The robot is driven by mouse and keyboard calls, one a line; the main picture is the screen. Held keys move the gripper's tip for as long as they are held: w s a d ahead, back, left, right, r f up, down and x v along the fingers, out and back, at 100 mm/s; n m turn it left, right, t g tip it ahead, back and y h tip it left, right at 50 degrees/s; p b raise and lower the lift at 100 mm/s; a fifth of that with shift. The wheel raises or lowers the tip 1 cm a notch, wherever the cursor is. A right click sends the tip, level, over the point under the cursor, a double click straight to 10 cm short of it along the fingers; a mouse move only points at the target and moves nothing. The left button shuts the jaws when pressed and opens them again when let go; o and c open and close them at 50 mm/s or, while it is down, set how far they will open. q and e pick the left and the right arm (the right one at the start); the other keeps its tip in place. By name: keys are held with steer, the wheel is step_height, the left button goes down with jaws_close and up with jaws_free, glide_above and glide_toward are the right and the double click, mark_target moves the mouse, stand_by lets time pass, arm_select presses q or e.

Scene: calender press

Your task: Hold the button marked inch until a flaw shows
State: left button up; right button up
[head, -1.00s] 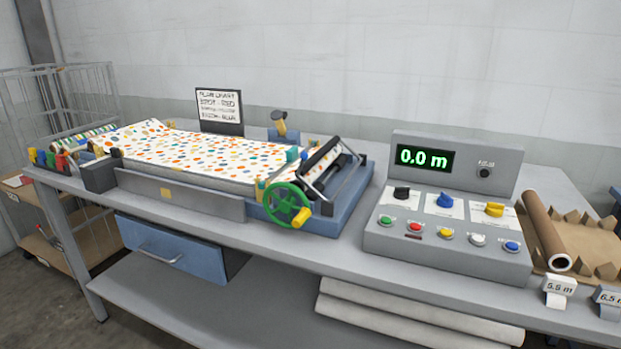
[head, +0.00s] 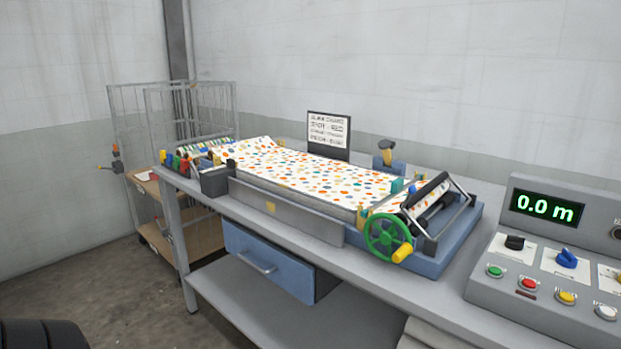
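The control box (head: 560,250) stands at the right edge of the head view, partly cut off. Its display (head: 544,207) reads 0.0 m. Along its front are a green button (head: 495,271), a red button (head: 528,283), a yellow button (head: 566,298) and a white button (head: 606,312). I cannot read which one is marked inch. The spotted cloth (head: 290,170) lies along the press bed and runs to the roller frame (head: 445,205) at its right end. I see no flaw I can make out on it. Neither gripper is in view.
A green handwheel (head: 387,238) with a yellow grip sticks out at the press front. A sign (head: 328,132) stands behind the press. A blue drawer (head: 268,262) hangs under the bench. A wire cage cart (head: 150,215) is at left. The floor (head: 110,290) in front of the cart is clear.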

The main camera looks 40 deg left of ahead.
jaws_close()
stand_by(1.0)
